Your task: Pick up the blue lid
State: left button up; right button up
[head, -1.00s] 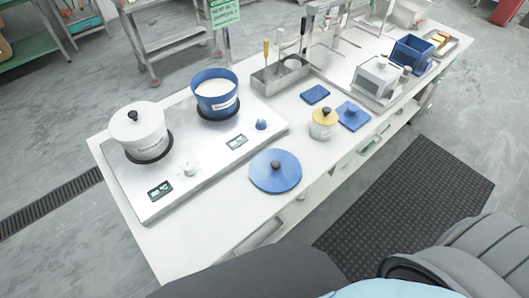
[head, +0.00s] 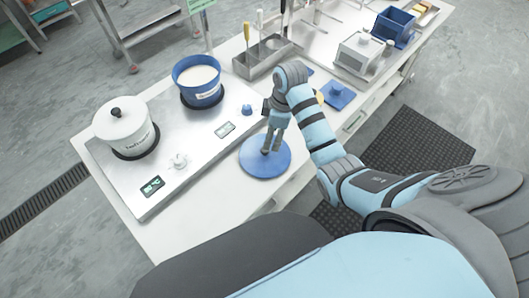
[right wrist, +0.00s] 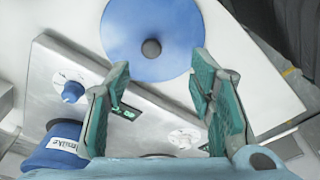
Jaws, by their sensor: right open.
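The blue lid (head: 258,163) lies flat on the white table in front of the cooktop. Its dark round knob is hidden behind my gripper in the head view. In the right wrist view the blue lid (right wrist: 140,28) shows near the top, with its dark knob (right wrist: 151,48) at its middle. My right gripper (head: 271,150) points down at the lid from above. In the right wrist view my right gripper (right wrist: 160,75) is open and empty, with the knob between and beyond its fingertips. My left gripper is not in view.
A blue pot (head: 200,84) with white contents and a white lidded pot (head: 124,128) stand on the cooktop (head: 190,140). A utensil holder (head: 262,58), a small blue piece (head: 338,95) and a blue bin (head: 393,26) stand farther along the table.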

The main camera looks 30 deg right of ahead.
aim_at(265, 153)
jog(key=shift+n, duration=0.8)
jog(key=f+b, duration=0.1)
jog(key=f, duration=0.2)
jog(key=w+f+b, duration=0.1)
jog(key=f, duration=0.2)
jog(key=w+a+f+b, duration=0.1)
jog(key=f, duration=0.3)
jog(key=shift+w+b, duration=0.2)
jog(key=shift+b, duration=0.2)
grip_shut()
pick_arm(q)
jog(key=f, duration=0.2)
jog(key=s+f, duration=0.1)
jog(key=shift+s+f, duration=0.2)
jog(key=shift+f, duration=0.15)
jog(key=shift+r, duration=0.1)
